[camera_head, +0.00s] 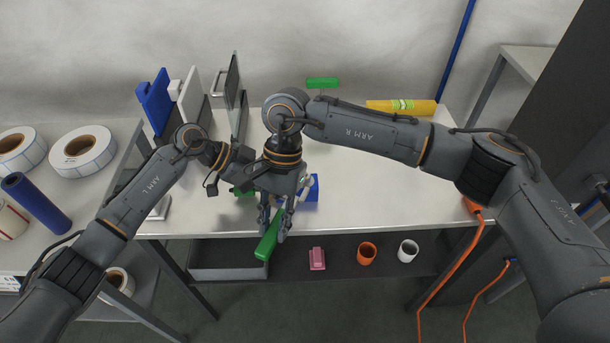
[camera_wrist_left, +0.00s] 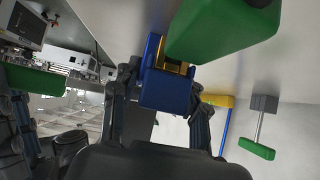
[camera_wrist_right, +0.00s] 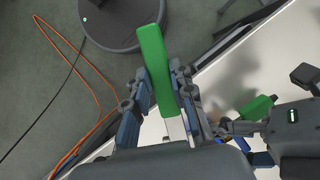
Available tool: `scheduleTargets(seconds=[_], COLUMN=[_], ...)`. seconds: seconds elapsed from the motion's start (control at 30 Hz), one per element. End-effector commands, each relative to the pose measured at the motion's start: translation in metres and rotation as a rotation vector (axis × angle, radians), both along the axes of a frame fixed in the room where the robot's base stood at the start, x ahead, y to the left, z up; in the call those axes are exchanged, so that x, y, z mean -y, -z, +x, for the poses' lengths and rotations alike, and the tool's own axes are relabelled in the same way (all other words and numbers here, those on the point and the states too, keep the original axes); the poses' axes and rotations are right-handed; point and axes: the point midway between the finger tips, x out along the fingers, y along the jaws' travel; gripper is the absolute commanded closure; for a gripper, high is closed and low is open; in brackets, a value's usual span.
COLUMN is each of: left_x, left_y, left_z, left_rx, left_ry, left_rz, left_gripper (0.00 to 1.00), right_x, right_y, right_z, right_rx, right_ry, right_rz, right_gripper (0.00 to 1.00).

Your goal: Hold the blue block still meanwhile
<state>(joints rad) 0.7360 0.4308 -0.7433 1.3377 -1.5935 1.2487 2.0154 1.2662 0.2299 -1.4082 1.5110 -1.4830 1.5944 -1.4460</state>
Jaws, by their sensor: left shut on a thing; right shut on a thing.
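The blue block (camera_head: 312,190) is near the front edge of the white table, partly hidden behind my right gripper in the head view. In the left wrist view the blue block (camera_wrist_left: 166,92), with a yellow part inside, sits between the fingers of my left gripper (camera_wrist_left: 160,90), which is shut on it. In the head view that gripper is mostly hidden. My right gripper (camera_head: 276,212) is shut on a green bar (camera_head: 267,240), tilted over the table's front edge. The green bar (camera_wrist_right: 156,68) crosses between its fingers in the right wrist view, with a pale part behind it.
The white table (camera_head: 390,170) is mostly clear on the right. Upright blue and white panels (camera_head: 155,100) stand at left. An under-shelf holds a pink item (camera_head: 317,259), orange cup (camera_head: 366,253) and white cup (camera_head: 407,250).

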Motion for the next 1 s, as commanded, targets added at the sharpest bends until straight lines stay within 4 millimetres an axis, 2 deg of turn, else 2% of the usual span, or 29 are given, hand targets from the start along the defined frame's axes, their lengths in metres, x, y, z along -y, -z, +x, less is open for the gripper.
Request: scheduleTargets(seconds=[0.03,0.17,0.8,1.0], left_x=[-0.002,-0.002,-0.002,-0.002], left_y=[0.008,0.008,0.007,0.007], left_z=[-0.003,-0.003,-0.003,-0.003], left_rx=[-0.010,-0.010,-0.010,-0.009], left_ry=[0.003,0.002,0.002,0.002], left_rz=[0.012,0.012,0.013,0.013], left_gripper=[1.00,1.00,1.00,1.00], right_x=[0.000,0.001,0.038,0.043], right_y=[0.000,0.000,0.000,0.000], right_z=[0.000,0.000,-0.011,-0.012], right_rx=[0.000,0.000,0.000,0.000], right_ry=[0.000,-0.009,-0.254,-0.295], right_rz=[0.000,0.000,-0.001,-0.001], right_gripper=[1.00,1.00,1.00,1.00])
